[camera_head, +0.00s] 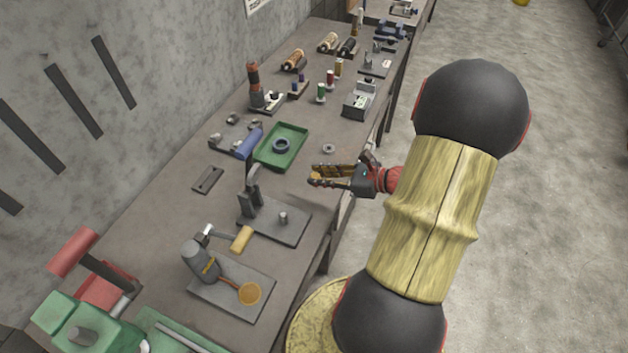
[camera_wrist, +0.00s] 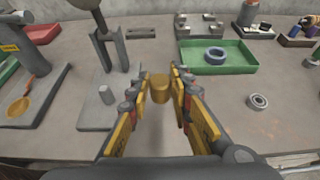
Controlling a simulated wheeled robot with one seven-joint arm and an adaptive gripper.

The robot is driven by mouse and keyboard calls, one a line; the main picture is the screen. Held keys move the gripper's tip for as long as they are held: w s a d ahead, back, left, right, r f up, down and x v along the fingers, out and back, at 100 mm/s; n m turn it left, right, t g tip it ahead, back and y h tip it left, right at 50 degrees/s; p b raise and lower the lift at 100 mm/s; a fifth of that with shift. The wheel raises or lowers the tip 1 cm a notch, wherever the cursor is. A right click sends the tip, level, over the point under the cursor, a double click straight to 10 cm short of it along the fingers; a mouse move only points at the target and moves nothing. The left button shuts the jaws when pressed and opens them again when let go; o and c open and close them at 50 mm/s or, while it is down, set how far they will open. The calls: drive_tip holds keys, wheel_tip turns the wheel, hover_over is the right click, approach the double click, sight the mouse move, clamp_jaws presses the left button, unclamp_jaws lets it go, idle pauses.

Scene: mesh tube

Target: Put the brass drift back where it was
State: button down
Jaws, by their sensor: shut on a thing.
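My gripper (camera_head: 330,177) is over the front part of the bench, to the right of the green tray in the body camera view. In the wrist view my gripper (camera_wrist: 158,84) is shut on the brass drift (camera_wrist: 158,89), a short gold cylinder between the fingertips. In the body camera view I cannot pick the drift out from the yellow fingers.
A grey plate with a forked post and a peg (camera_head: 283,218) stands near my gripper. The green tray (camera_head: 294,157) holds a blue ring (camera_head: 281,146). A small bearing (camera_head: 328,149) lies nearby.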

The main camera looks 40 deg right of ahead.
sight(317, 173)
drive_tip(key=w+d+f, duration=0.1)
drive_tip(key=f, duration=0.1)
drive_tip(key=w+d+f+b, duration=0.1)
drive_tip(key=w+f, duration=0.1)
drive_tip(key=w+d+f+b, duration=0.1)
drive_tip(key=w+f, duration=0.1)
drive_tip(key=shift+d+f, duration=0.15)
drive_tip(key=shift+d, duration=0.25)
drive_tip(key=shift+w+d+f+b, duration=0.15)
drive_tip(key=shift+f+b, duration=0.25)
drive_tip(key=shift+f, duration=0.45)
drive_tip(key=shift+w+f+b, duration=0.1)
drive_tip(key=shift+f+b, duration=0.25)
drive_tip(key=shift+f, duration=0.5)
drive_tip(key=shift+f, duration=0.2)
drive_tip(key=c, duration=1.6)
unclamp_jaws()
drive_tip(key=shift+r, duration=0.15)
